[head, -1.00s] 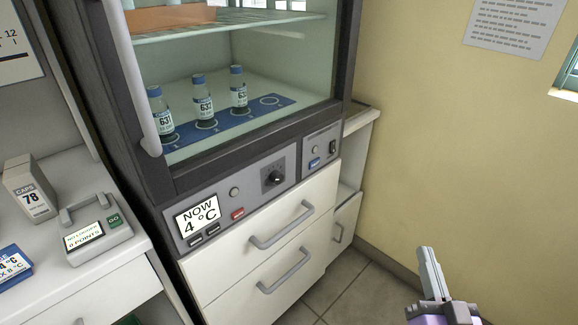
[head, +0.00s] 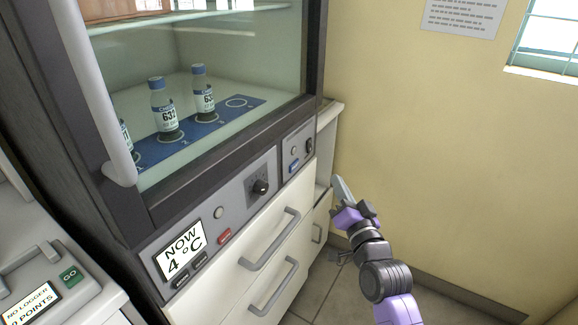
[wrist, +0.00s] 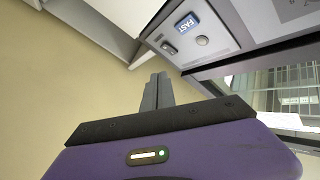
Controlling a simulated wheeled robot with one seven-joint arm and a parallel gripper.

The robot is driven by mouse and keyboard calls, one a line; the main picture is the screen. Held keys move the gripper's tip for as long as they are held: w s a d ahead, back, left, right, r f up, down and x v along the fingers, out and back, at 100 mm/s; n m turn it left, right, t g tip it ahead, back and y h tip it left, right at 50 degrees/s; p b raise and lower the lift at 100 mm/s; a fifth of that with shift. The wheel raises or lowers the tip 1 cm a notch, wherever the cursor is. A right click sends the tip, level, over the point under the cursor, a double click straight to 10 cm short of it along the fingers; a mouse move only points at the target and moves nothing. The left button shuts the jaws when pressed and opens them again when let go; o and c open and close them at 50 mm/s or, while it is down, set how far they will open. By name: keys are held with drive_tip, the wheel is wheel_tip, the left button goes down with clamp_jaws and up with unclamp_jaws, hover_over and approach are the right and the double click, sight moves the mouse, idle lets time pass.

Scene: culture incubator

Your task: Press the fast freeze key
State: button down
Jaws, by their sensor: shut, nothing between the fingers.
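The blue key marked FAST (wrist: 187,23) sits on the small right-hand control panel of the incubator. In the head view it is a small blue key (head: 294,165) low on that panel. My gripper (head: 340,184) is shut and empty, just right of the panel and apart from it. In the wrist view the shut fingers (wrist: 157,82) point towards the panel, with the key ahead and a little to the right of the tips.
Beside the key are a round grey button (wrist: 203,41) and a dark rocker switch (wrist: 168,47). The left panel carries a dial (head: 260,187), a red key (head: 224,236) and a 4 °C display (head: 181,250). Drawer handles (head: 270,240) stick out below. Bottles (head: 165,110) stand behind the glass.

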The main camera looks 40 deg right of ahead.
sight(294, 166)
drive_tip(key=w+a+p, duration=0.3)
drive_tip(key=w+p, duration=0.5)
drive_tip(key=p, duration=0.6)
drive_tip(key=shift+p, duration=0.3)
drive_tip(key=shift+w, duration=0.1)
idle(1.9)
drive_tip(key=shift+w+a, duration=0.15)
drive_tip(key=shift+w, duration=0.25)
